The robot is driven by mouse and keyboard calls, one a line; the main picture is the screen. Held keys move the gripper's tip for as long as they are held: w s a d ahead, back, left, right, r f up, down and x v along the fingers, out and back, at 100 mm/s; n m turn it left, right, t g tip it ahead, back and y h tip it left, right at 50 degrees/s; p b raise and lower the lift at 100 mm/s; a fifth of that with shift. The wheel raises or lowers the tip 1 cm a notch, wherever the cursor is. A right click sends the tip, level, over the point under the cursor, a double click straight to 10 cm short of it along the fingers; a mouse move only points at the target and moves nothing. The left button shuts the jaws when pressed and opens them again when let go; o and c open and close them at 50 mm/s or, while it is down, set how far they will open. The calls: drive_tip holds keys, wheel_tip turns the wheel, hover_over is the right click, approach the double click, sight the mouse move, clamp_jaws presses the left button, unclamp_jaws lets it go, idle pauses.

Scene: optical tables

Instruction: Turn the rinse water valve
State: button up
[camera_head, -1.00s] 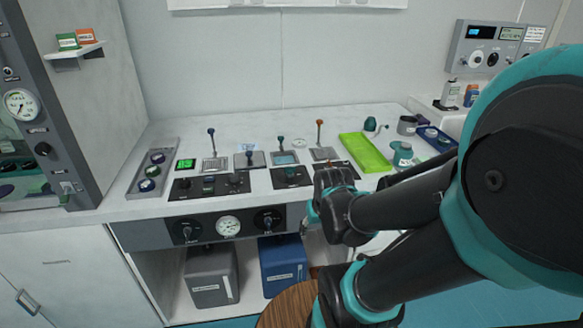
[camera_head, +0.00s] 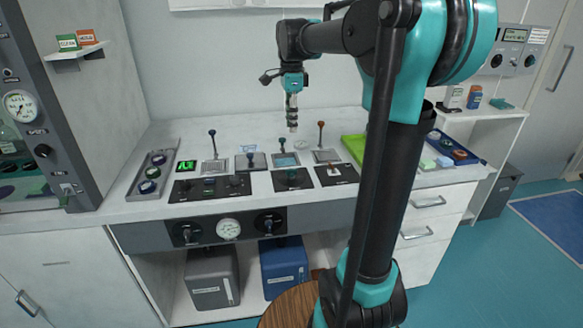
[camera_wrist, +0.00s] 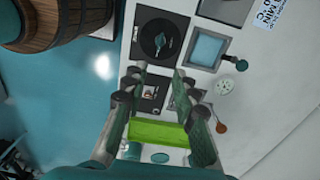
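No label that I can read names the rinse water valve. A round dial with a teal handle (camera_head: 291,177) sits on a black plate on the counter; it also shows at the top of the wrist view (camera_wrist: 165,40). Two dark knobs, left (camera_head: 187,234) and right (camera_head: 268,222), are on the front panel below the counter edge. My gripper (camera_head: 291,124) points down above the back of the counter, apart from these controls. In the wrist view its two fingers (camera_wrist: 157,80) are spread with nothing held between them.
Upright levers stand behind the plates, including a blue-tipped one (camera_head: 213,143) and an orange-tipped one (camera_head: 321,135). A lime-green tray (camera_head: 354,148) lies to the right. A pressure gauge (camera_head: 228,229) sits between the front knobs. A wooden barrel (camera_wrist: 60,20) stands on the floor.

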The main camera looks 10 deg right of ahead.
sight(291, 172)
wheel_tip(291, 172, down, 17)
drive_tip(key=shift+f, duration=0.1)
idle(0.5)
clamp_jaws()
